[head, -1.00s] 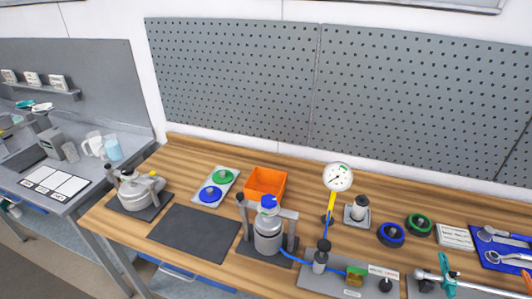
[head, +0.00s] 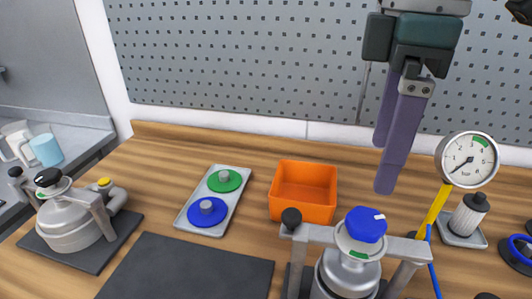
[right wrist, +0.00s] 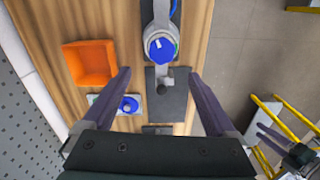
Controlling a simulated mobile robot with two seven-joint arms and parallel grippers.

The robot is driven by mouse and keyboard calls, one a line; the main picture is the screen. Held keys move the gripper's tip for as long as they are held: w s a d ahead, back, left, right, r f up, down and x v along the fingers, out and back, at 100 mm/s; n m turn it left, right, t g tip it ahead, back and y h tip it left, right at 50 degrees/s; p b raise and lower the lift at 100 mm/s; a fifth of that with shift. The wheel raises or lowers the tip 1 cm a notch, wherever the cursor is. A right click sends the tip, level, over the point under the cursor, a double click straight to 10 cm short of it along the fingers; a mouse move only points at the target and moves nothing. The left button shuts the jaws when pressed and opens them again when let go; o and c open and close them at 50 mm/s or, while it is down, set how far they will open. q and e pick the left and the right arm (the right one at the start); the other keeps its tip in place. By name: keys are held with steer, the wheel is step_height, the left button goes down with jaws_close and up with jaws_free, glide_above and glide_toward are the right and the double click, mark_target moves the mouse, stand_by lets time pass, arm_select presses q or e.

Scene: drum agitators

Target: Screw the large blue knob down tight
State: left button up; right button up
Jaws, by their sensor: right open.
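My right gripper (head: 383,167) points down above the bench, open and empty, above and apart from the knob. In the right wrist view, its fingers (right wrist: 158,76) are spread wide and the knob lies beyond their tips, near the middle. Part of what looks like my left gripper (right wrist: 272,142) shows low at the right; its jaws are unclear.
An orange bin (head: 303,190) stands just behind the vessel. A tray (head: 187,220) holds a green and a blue disc. A pressure gauge (head: 467,160) on a yellow stem stands to the right. A second vessel (head: 72,222) is at the left. A dark mat (head: 190,270) lies clear.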

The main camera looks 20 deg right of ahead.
mark_target(366, 219)
steer(key=f, duration=0.5)
steer(key=f+p, duration=0.1)
steer(key=f, duration=0.2)
steer(key=shift+s+f, duration=0.1)
steer(key=shift+s, duration=0.2)
steer(key=shift+f, duration=0.7)
steer(key=shift+w, duration=0.1)
